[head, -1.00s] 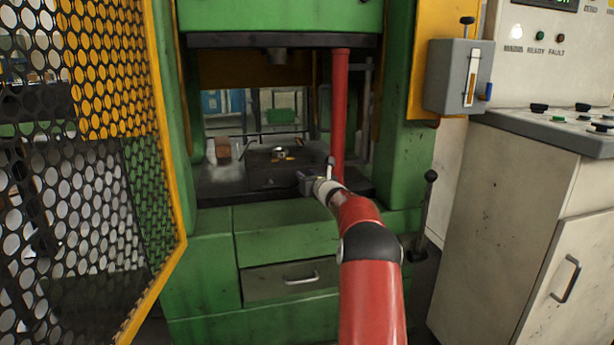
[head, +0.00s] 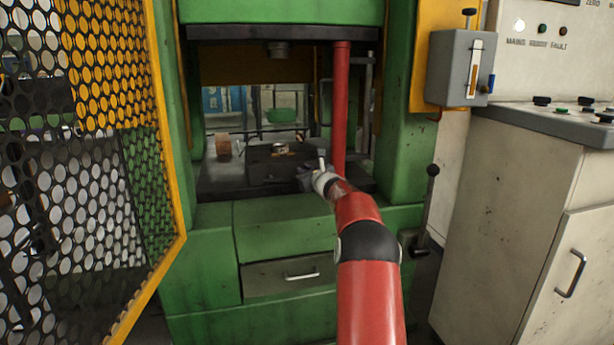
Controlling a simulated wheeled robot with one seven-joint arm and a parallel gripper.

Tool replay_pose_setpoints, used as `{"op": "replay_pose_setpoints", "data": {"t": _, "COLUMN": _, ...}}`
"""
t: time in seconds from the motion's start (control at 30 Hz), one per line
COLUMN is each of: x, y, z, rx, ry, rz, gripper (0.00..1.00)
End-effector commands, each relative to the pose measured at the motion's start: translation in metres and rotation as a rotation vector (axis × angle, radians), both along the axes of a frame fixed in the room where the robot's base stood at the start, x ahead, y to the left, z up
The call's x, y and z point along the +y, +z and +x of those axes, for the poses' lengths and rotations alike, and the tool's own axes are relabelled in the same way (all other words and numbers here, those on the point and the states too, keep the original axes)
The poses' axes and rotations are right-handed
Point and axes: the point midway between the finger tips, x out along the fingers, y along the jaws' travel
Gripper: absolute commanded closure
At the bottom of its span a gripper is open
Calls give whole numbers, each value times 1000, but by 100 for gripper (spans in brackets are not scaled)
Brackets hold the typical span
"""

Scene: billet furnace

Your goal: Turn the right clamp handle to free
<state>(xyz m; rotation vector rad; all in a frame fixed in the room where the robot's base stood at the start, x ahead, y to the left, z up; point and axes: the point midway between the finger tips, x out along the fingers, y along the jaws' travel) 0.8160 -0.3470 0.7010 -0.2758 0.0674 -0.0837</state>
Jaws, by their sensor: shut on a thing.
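My gripper (head: 308,176) is at the right side of the dark die block (head: 268,170) on the press bed. It is small in view and partly hidden by my own wrist. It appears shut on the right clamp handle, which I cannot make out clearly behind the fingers. How far the handle is turned cannot be told. A round metal piece (head: 280,149) sits on top of the die block.
The red prop (head: 341,105) stands upright just right of my gripper. A brownish block (head: 223,147) lies at the bed's left. The green press frame (head: 405,130) closes both sides. The yellow mesh guard (head: 90,150) stands open at left. A black-knobbed lever (head: 428,205) is at right.

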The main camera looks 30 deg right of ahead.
Motion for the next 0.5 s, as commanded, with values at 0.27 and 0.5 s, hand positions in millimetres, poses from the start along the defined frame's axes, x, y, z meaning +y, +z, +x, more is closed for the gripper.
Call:
{"op": "replay_pose_setpoints", "data": {"t": 0.27, "x": 7, "y": -5, "z": 2, "rx": 71, "ry": 1, "rz": -256, "gripper": 100}}
{"op": "replay_pose_setpoints", "data": {"t": 0.5, "x": 12, "y": -8, "z": 3, "rx": 133, "ry": 1, "rz": -473, "gripper": 100}}
